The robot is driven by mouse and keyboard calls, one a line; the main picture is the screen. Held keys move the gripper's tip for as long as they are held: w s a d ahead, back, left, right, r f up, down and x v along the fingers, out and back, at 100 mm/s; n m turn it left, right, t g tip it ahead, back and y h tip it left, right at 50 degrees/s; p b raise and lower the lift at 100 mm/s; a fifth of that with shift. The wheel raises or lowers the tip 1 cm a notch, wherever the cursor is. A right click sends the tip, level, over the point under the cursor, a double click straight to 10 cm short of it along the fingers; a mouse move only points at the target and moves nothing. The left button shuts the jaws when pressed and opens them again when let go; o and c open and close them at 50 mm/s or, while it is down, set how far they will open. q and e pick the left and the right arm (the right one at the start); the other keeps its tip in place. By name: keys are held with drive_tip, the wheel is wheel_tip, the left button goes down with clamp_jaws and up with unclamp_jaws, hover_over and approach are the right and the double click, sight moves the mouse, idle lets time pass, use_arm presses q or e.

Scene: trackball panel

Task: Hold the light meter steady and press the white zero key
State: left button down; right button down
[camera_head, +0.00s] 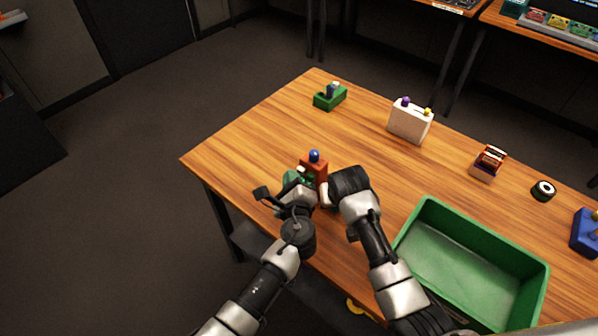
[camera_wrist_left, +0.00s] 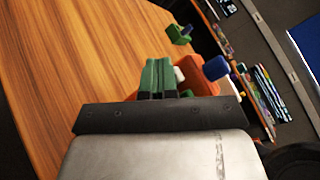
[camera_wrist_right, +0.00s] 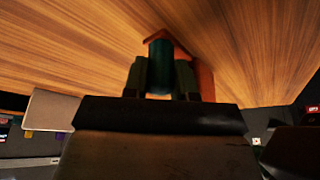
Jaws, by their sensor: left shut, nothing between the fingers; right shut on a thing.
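The light meter is an orange-red box (camera_head: 320,165) with a blue knob (camera_head: 314,155) on top, standing near the table's front left edge. Its white key (camera_head: 301,169) is on its left side; the key (camera_wrist_left: 180,74) and blue knob (camera_wrist_left: 215,68) also show in the left wrist view. My left gripper (camera_wrist_left: 158,78) is shut and empty, its green fingertips right beside the white key; I cannot tell whether they touch it. My right gripper (camera_wrist_right: 161,80) is shut on the light meter, with a dark teal round part between its fingers and the orange body behind.
A green tray (camera_head: 427,203) stands at the front right. A green box (camera_head: 330,100), a white box (camera_head: 410,122), a red device (camera_head: 488,163), a black roll (camera_head: 543,190) and a blue box (camera_head: 586,234) stand towards the back and right. The table's middle is clear.

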use_arm(q)
drive_tip(key=shift+s+a, duration=0.5)
drive_tip(key=s+a, duration=0.3)
drive_tip(key=shift+s+a, duration=0.2)
drive_tip(key=shift+s, duration=0.1)
idle(0.8)
drive_tip(key=s+r, duration=0.3)
drive_tip(key=s, duration=0.5)
drive_tip(key=shift+d+r, duration=0.15)
drive_tip(key=shift+r, duration=0.2)
idle(0.4)
use_arm(e)
drive_tip(key=c, duration=0.8)
unclamp_jaws()
